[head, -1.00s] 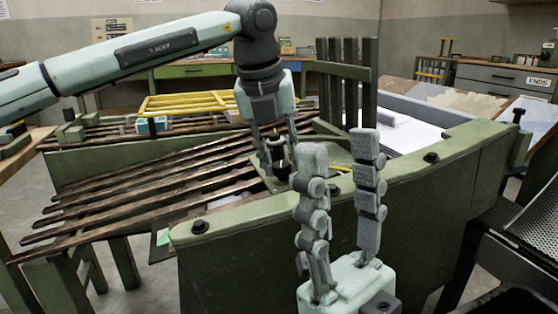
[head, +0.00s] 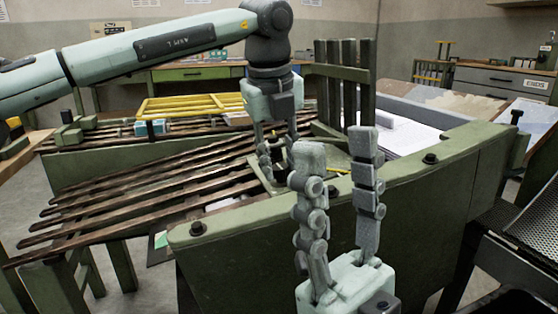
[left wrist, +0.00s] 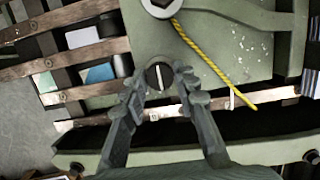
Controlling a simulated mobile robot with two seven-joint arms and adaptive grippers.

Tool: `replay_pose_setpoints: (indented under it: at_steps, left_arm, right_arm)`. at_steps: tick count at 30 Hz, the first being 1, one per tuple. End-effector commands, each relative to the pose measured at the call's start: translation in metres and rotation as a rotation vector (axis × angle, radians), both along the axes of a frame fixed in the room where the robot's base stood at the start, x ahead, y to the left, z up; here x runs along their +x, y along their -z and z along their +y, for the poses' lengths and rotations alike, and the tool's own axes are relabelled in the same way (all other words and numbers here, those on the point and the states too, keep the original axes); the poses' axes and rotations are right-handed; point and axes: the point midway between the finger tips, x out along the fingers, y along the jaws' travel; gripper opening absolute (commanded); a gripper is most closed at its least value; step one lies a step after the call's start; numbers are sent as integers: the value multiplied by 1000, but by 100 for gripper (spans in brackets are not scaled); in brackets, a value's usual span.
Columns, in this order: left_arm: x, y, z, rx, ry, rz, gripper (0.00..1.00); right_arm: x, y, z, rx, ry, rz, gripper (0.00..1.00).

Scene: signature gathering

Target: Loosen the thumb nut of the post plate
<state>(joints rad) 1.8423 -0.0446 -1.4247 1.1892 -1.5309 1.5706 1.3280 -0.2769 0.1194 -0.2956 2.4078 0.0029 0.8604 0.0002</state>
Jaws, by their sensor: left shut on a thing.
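The thumb nut (left wrist: 158,75) is a dark round knob with a pale line across it, at the near edge of the green post plate (left wrist: 205,50) in the left wrist view. My left gripper (left wrist: 160,88) has its two fingers closed on the nut's sides.
A yellow cord (left wrist: 212,63) runs across the plate from a round metal fitting (left wrist: 160,6). Brown slats (head: 130,190) spread to the left. The thick green beam (head: 400,190) lies between my grippers. Upright green posts (head: 350,80) stand close behind my left gripper.

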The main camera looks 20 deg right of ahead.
Motion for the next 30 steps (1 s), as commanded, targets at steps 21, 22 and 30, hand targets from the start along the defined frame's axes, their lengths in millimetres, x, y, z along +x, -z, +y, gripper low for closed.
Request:
replay_pose_setpoints:
  at_steps: [21,22,30]
  left_arm:
    - [0,-2,0,-1,1,0,50]
    - [-1,-4,0,-1,1,-1,50]
    - [-10,-49,7,-3,1,-3,50]
  right_arm:
    - [2,3,1,-4,-3,13,40]
    - [2,3,1,-4,-3,13,40]
    - [1,2,1,-1,-1,9,40]
